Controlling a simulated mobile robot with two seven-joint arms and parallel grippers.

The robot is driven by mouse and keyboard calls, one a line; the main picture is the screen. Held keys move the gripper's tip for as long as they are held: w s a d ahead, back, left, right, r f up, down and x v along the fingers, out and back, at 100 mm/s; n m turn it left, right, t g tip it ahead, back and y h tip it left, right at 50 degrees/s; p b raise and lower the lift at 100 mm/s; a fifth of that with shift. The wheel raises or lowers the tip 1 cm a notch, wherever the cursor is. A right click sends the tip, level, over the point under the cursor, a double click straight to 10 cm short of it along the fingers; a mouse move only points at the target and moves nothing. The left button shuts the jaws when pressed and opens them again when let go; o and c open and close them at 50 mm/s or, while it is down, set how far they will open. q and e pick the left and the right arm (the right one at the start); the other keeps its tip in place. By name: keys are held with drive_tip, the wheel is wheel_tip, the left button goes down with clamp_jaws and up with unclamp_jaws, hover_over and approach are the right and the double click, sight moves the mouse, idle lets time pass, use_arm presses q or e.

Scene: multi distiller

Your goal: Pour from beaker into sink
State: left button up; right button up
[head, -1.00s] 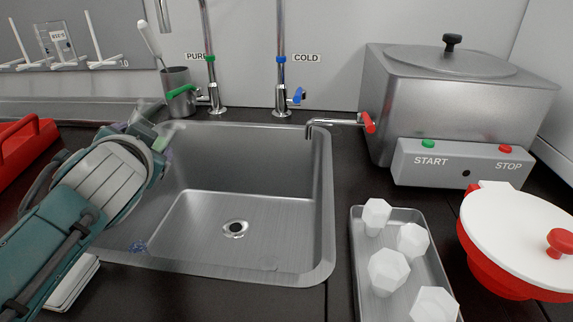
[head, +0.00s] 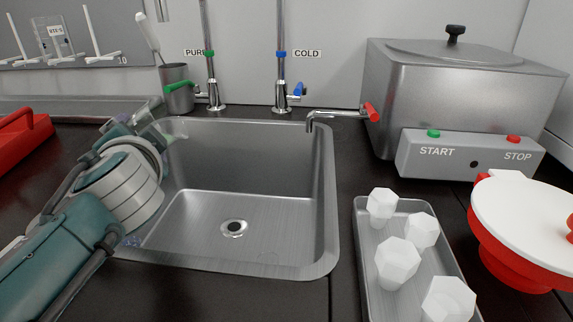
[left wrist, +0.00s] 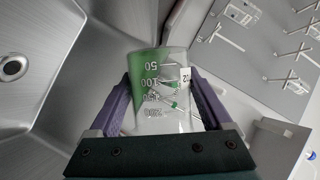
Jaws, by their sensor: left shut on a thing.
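The steel sink (head: 325,240) is in the middle of the head view, with its round drain (head: 234,228) in the floor. It also shows at the left of the left wrist view (left wrist: 45,55). My left gripper (head: 150,122) is over the sink's back left corner. In the left wrist view its purple fingers (left wrist: 160,105) are shut on the sides of a clear glass beaker (left wrist: 158,90) with white volume marks and a green area. In the head view, the beaker (head: 172,129) is partly hidden and appears tilted towards the sink. No falling liquid is visible. My right gripper is out of view.
Two taps stand behind the sink, PURE (head: 210,80) and COLD (head: 281,80). A cup with a rod (head: 177,92) stands beside PURE. The distiller (head: 455,100), a tray of white lumps (head: 362,240) and a red-white container (head: 515,225) are at the right. A drying rack (head: 75,62) hangs left.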

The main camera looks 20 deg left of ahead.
use_arm(q)
drive_tip(key=shift+w+d+f+m+y+b, duration=0.1)
drive_tip(key=shift+f+m+y+b, duration=0.2)
drive_tip(key=shift+m+b, duration=0.3)
drive_tip(key=shift+d+f+m+y+b, duration=0.15)
drive_tip(key=shift+m+y+b, duration=0.15)
drive_tip(key=shift+m+b, duration=0.25)
drive_tip(key=shift+w+d+f+m, duration=0.1)
drive_tip(key=shift+w+d+m, duration=0.05)
drive_tip(key=shift+d+m, duration=0.1)
drive_tip(key=shift+w+d+f+m+t+y+b, duration=0.15)
drive_tip(key=shift+w+d+m+t+y+b, duration=0.15)
drive_tip(key=shift+d+m+b, duration=0.3)
drive_tip(key=shift+w+d+r+m+t+y+b, duration=0.1)
drive_tip(key=shift+d+r+m+t+y+b, duration=0.1)
drive_tip(key=shift+r+m+b, duration=0.2)
drive_tip(key=shift+d+r+m+t+y+b, duration=0.15)
drive_tip(key=shift+r+m+y, duration=0.1)
drive_tip(key=shift+m, duration=0.25)
